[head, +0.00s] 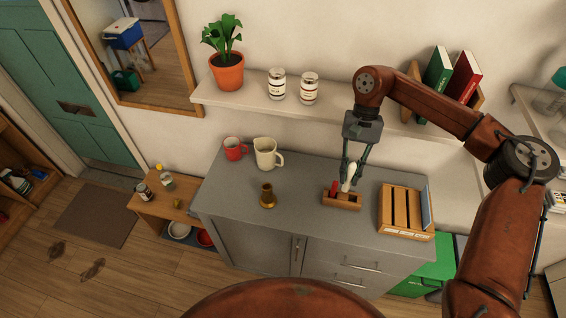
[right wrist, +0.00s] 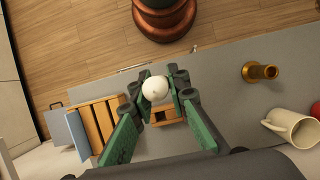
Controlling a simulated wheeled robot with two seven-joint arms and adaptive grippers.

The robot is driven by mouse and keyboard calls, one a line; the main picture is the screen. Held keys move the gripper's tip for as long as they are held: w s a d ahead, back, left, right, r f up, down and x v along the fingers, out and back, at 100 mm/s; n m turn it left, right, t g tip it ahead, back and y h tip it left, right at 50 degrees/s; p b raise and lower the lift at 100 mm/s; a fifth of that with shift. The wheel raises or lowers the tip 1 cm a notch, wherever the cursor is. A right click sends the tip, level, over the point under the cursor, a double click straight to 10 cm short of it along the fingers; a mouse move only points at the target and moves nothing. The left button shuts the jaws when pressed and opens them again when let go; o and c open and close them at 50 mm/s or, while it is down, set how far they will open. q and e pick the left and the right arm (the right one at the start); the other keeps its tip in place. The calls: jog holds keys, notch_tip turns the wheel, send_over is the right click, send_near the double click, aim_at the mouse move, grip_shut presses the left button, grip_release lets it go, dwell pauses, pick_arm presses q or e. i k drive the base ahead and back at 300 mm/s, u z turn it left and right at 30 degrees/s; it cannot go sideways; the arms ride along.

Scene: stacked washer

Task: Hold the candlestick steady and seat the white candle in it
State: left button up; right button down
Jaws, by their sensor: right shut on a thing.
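The white candle (head: 349,178) is between the fingers of my right gripper (head: 352,172), which is shut on it just above a small wooden holder (head: 342,203). I cannot tell whether the candle's lower end is still inside the holder. In the right wrist view, the candle (right wrist: 155,89) shows end-on between the green fingers. The brass candlestick (head: 267,196) stands upright and empty on the grey cabinet top, left of the holder; it also shows in the right wrist view (right wrist: 260,72). Nothing is gripping it. My left gripper is not in view.
A red mug (head: 234,149) and a cream jug (head: 267,153) stand behind the candlestick on the cabinet top (head: 305,205). A slatted wooden rack (head: 405,210) is right of the holder. A shelf (head: 240,99) with a plant and jars runs above. The counter between candlestick and holder is clear.

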aim_at(268, 200)
jog(key=u, duration=1.75)
jog(key=k, duration=1.15)
jog(key=z, duration=1.1)
jog(key=i, duration=0.5)
